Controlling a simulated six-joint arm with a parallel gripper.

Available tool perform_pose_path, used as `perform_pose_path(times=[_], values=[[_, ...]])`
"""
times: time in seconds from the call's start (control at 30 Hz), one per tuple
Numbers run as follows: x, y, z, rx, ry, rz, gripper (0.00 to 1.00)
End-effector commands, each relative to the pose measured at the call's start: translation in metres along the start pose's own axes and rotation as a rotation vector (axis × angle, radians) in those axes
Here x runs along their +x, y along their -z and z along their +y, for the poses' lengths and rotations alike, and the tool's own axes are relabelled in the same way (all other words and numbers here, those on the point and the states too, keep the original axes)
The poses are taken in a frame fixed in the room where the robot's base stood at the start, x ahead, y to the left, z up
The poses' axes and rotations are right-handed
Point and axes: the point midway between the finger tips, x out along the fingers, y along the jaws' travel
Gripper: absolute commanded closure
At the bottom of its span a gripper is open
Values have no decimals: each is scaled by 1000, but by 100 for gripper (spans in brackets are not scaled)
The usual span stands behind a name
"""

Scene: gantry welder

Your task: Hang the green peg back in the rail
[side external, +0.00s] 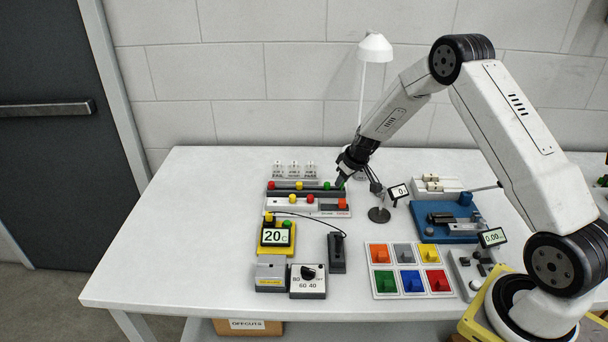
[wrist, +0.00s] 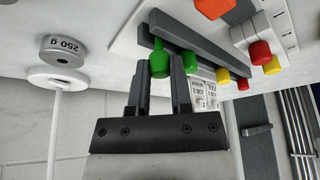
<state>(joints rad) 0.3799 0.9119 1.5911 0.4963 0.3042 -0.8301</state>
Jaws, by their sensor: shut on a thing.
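The green peg (wrist: 159,62) is between my gripper's two dark fingers (wrist: 162,72) in the wrist view, and the fingers are shut on it. Its narrower end points toward the end of the dark grey rail (wrist: 200,45). I cannot tell whether it touches the rail. In the side external view my gripper (side external: 341,180) is at the right end of the rail (side external: 313,188), and its fingers mostly hide the held peg. Another green peg (side external: 327,185), a yellow peg (side external: 299,185) and a red peg (side external: 271,185) sit along the rail.
The table's left side is clear.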

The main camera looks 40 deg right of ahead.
Motion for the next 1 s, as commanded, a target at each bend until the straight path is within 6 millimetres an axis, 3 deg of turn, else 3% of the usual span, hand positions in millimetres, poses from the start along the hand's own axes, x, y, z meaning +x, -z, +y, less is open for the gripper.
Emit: perform_pose_path(times=[1.0], values=[[9,-3,0,1,0,0,100]])
